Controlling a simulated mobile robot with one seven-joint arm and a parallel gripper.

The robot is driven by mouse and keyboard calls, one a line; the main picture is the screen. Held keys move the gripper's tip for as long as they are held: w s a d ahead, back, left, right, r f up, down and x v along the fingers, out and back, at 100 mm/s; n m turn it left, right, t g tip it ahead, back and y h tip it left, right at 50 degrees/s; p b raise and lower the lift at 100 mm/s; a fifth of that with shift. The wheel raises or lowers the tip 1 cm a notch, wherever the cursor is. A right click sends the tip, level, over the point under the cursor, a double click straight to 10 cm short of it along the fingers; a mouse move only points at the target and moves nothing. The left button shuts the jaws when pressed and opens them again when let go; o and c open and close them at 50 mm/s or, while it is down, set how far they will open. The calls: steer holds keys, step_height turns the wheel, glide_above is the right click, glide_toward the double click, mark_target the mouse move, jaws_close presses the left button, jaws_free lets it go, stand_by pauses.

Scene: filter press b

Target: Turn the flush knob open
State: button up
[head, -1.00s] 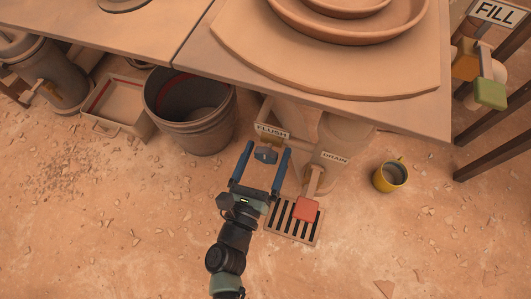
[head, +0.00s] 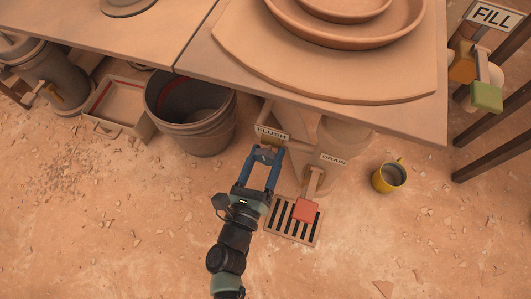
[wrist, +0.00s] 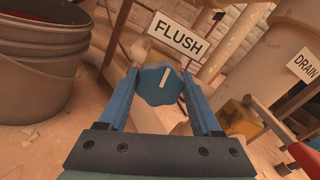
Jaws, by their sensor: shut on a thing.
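The flush knob (wrist: 160,84) is a blue-grey lobed knob with a white pointer line, under the white FLUSH sign (wrist: 179,36). In the wrist view its pointer line stands nearly upright with a slight tilt. My gripper (wrist: 163,90) has its two blue fingers on either side of the knob, shut on it. In the head view my gripper (head: 266,152) reaches the knob just below the FLUSH sign (head: 272,133). The fingers and the distance hide much of the knob there.
A dark bucket (head: 208,140) stands to the left. To the right are the DRAIN sign (head: 334,160), a red handle (head: 305,210) over a floor grate (head: 284,228), and a yellow mug (head: 389,176). A table (head: 300,95) overhangs the knob.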

steer(key=n+p, duration=0.2)
steer(key=n, duration=0.2)
steer(key=n+p, duration=0.1)
steer(key=n, duration=0.3)
steer(key=n+p, duration=0.1)
steer(key=n, duration=0.2)
steer(key=shift+n+p, duration=0.4)
steer(key=n+p, duration=0.1)
steer(key=n, duration=0.3)
steer(key=n+p, duration=0.1)
steer(key=n, duration=0.4)
steer(key=shift+s, duration=0.1)
steer(key=n, duration=0.3)
steer(key=shift+n+p, duration=0.3)
steer(key=shift+p, duration=0.05)
steer(key=n, duration=0.4)
steer(key=shift+f, duration=0.1)
steer(key=shift+n, duration=2.2)
